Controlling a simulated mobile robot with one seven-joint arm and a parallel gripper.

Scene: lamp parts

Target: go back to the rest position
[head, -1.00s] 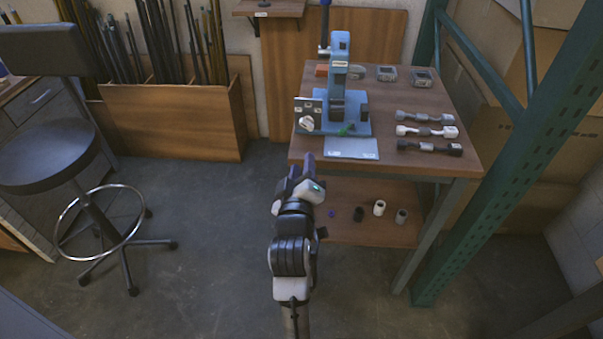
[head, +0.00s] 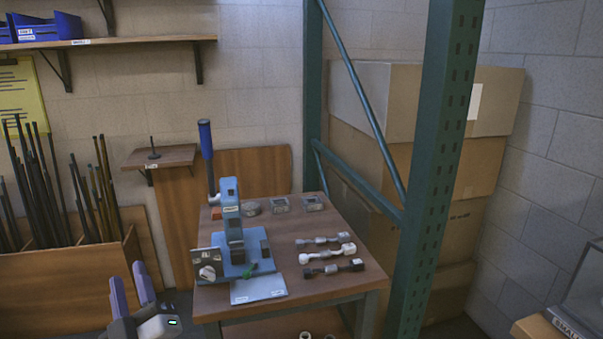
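My gripper (head: 132,287) is at the lower left of the head view, in front of and left of the work table (head: 205,305). Its two purple-grey fingers point up and stand apart, with nothing seen between them. The blue press (head: 232,225) with its upright blue-handled lever stands on the table. Several lamp parts lie at the table's right: a grey one (head: 318,240), a white one (head: 327,253) and a dark one (head: 333,268). The rest of my arm is below the picture.
A green steel rack post (head: 432,170) stands right of the table, with stacked cardboard boxes (head: 455,160) behind. A wooden bin (head: 65,290) of rods is at the left. Another surface edge (head: 540,327) shows at the lower right.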

